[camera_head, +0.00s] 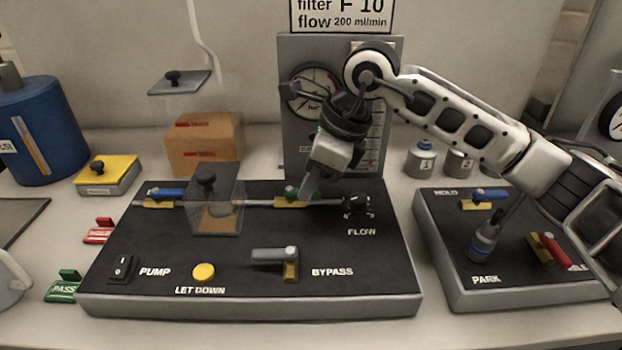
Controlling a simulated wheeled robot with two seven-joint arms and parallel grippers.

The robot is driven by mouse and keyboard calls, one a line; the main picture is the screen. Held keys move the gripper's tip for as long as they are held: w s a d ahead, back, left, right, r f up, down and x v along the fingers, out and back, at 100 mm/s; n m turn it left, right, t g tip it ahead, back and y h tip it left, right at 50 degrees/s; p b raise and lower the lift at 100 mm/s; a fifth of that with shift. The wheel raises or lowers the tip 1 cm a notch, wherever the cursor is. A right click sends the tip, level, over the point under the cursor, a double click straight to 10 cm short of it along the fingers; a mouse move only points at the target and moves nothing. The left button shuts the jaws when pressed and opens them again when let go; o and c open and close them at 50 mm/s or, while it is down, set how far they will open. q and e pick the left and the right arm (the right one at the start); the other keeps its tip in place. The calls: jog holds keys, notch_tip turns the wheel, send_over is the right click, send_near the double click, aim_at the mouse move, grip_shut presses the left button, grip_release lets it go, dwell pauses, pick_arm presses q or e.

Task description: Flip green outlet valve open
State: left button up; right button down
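The green outlet valve (288,193) sits on the metal pipe on the black panel, between the clear cover and the FLOW knob. Its green handle shows just left of my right gripper's tip and appears to lie along the pipe. My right gripper (309,187) reaches down from above, its fingertips at or very near the right end of the handle. The fingers look like one narrow shape, so I cannot tell whether they are open, or whether they touch the handle. The gripper partly hides the valve. My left gripper is not in view.
A clear cover with a black knob (206,180) stands over the pipe, left of the valve. A blue-handled valve (165,194) is farther left. The black FLOW knob (357,206) is close on the right. The gauge box (298,150) rises behind. The BYPASS lever (275,256) is in front.

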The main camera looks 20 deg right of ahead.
jog(key=shift+w+d+f+n+b, duration=0.1)
jog(key=shift+w+n+b, duration=0.15)
jog(key=shift+n+b, duration=0.35)
jog(key=shift+w+n+g, duration=0.1)
jog(key=shift+n+g, duration=0.3)
jog(key=shift+n, duration=0.2)
jog(key=c, duration=1.4)
grip_release()
jog(key=shift+c, duration=0.2)
jog(key=shift+d+r, duration=0.1)
jog(key=shift+r, duration=0.1)
jog(key=v, duration=1.5)
jog(key=shift+d+r, duration=0.3)
jog(key=shift+d, duration=0.05)
